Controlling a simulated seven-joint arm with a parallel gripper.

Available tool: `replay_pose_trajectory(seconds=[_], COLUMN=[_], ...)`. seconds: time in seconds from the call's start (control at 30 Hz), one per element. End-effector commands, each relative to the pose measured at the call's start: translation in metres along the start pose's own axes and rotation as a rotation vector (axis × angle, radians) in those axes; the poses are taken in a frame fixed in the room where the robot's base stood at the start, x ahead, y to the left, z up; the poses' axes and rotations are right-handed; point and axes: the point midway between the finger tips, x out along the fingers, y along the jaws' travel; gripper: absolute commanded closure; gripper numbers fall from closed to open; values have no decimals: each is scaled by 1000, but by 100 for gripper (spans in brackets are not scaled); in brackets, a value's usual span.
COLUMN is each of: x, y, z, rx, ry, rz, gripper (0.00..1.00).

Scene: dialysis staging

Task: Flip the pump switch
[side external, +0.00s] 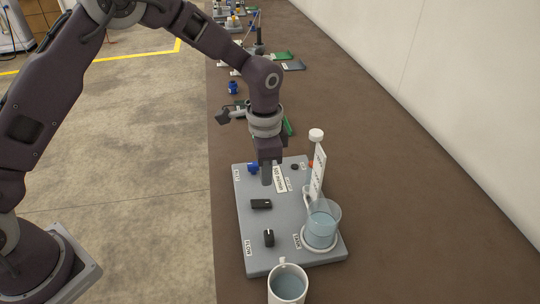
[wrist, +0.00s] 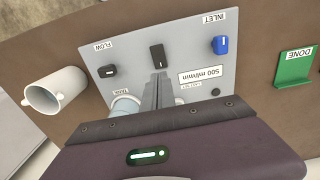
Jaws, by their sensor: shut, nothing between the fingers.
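The pump switch appears to be the black rocker-like block (side external: 261,204) in the middle of a grey panel (side external: 255,225); no label on it is readable. In the wrist view the same black block (wrist: 157,57) lies just beyond my fingertips. My gripper (side external: 266,183) points down over the panel, between the block and the blue knob (side external: 253,168). In the wrist view my gripper (wrist: 160,78) has its fingers together and empty. The tips look close to the block; I cannot tell whether they touch it.
A black FLOW knob (side external: 269,237) sits near the panel's front. A beaker of liquid (side external: 321,226) and an upright white sign (side external: 318,175) stand at its right. A white mug (side external: 287,284) stands in front. A green DONE holder (wrist: 296,68) stands beyond the panel.

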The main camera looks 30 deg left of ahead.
Motion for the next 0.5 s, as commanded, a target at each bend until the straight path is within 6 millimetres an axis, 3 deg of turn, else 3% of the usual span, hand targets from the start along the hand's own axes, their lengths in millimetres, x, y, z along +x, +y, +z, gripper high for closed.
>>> replay_pose_trajectory(seconds=[0.2, 0.5], x=[-47, -69], y=[0, 0], z=[-10, -14], rx=[0, 0], ry=[3, 0], rz=[-1, 0], gripper=[100, 100])
